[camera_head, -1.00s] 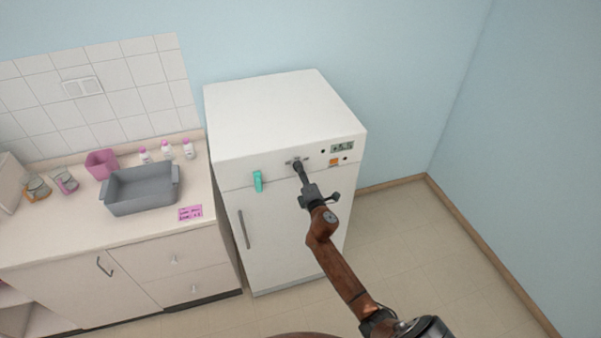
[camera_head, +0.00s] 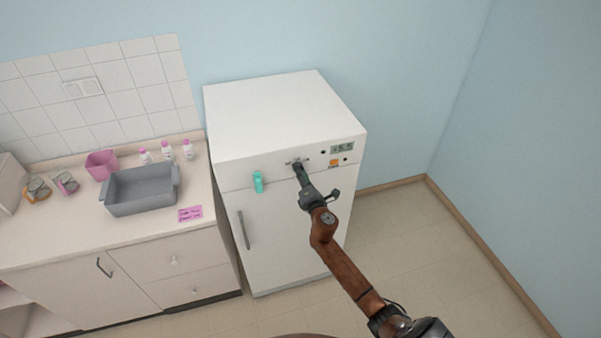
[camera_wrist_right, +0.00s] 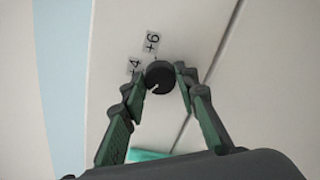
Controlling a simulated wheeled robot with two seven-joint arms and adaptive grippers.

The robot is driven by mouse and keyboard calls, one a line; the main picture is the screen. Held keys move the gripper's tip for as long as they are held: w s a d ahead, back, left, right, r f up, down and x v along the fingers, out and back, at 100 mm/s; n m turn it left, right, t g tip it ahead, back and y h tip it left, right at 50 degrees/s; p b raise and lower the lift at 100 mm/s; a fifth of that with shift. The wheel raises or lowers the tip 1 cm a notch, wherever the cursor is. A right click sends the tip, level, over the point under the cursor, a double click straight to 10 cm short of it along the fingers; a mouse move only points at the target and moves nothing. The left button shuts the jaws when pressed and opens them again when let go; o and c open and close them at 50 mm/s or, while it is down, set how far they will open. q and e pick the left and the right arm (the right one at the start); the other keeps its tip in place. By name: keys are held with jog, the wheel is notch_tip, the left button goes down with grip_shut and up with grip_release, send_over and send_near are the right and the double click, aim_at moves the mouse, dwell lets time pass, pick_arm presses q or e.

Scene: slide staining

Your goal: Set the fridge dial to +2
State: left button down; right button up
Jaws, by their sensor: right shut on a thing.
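The white fridge (camera_head: 265,120) stands against the wall. Its black dial (camera_wrist_right: 159,76) is on the upper front panel. My right gripper (camera_head: 298,168) reaches up to the panel. In the wrist view my right gripper (camera_wrist_right: 160,80) has one finger on each side of the dial, shut on it. A small pale mark on the dial points to the lower left of that view. The labels +4 (camera_wrist_right: 134,65) and +6 (camera_wrist_right: 152,42) show beside the dial. Any +2 label is hidden or out of view. My left gripper is not in view.
A small display (camera_head: 342,148) and an orange label (camera_head: 334,163) are right of the dial. A counter (camera_head: 60,235) with a grey basin (camera_head: 140,190), bottles and a pink note (camera_head: 190,213) stands left. Floor at right is clear.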

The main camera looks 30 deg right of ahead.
jog(key=o, duration=1.1)
jog(key=v, duration=1.2)
jog(key=shift+a, duration=0.1)
